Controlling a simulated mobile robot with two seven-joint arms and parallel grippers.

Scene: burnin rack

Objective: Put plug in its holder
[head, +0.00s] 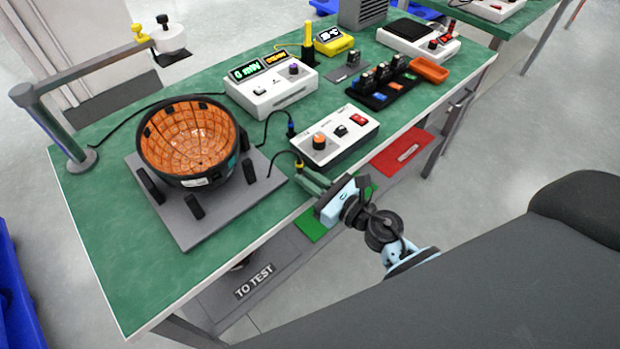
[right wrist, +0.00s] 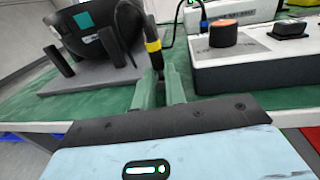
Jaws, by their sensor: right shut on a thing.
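My right gripper (head: 308,181) reaches in over the front edge of the green bench. It is shut on a black plug with a yellow band (head: 299,166), between the grey plate and the white control box. In the right wrist view the plug (right wrist: 154,47) stands up between the pale green fingers (right wrist: 160,84). Its lower end is mostly hidden between them. A black cable curves from its top. A second plug, with a blue band (head: 291,131), is upright by the control box. I cannot tell which part is the plug's holder. My left gripper is not in view.
An orange-lined bowl (head: 190,140) sits on a grey plate (head: 190,234) with black posts. The white control box (head: 335,148) has an orange knob. Behind it are a power meter (head: 272,92) and a black rack (head: 383,93). Bare bench lies at the front left.

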